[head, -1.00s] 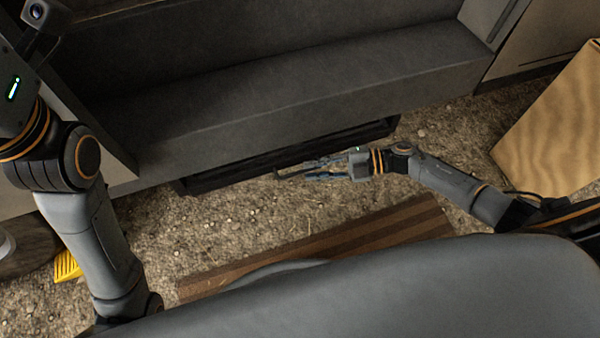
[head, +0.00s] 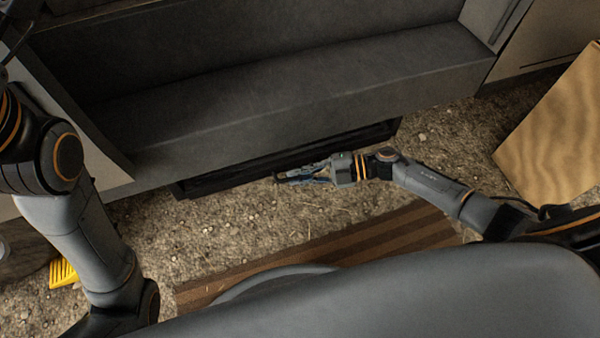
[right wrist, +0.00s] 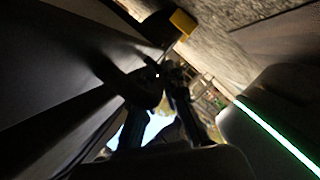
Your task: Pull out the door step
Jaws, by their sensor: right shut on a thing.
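The door step (head: 225,178) is a long dark, flat piece low under the van's grey sill. It sticks out a little over the gravel. My right gripper (head: 280,179) reaches in from the right, low down at the front edge of the step. It is shut on the step's edge, near the middle of its length. In the right wrist view the fingers (right wrist: 165,82) are dark and close together, and the exact grip is hard to see. My left arm comes down at the left, with its gripper outside the picture.
A brown striped mat (head: 390,235) lies on the gravel in front of the step. A wooden box (head: 555,130) stands at the right. A yellow ridged block (head: 63,272) lies at the lower left and seems to show in the right wrist view (right wrist: 182,22). Gravel between is clear.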

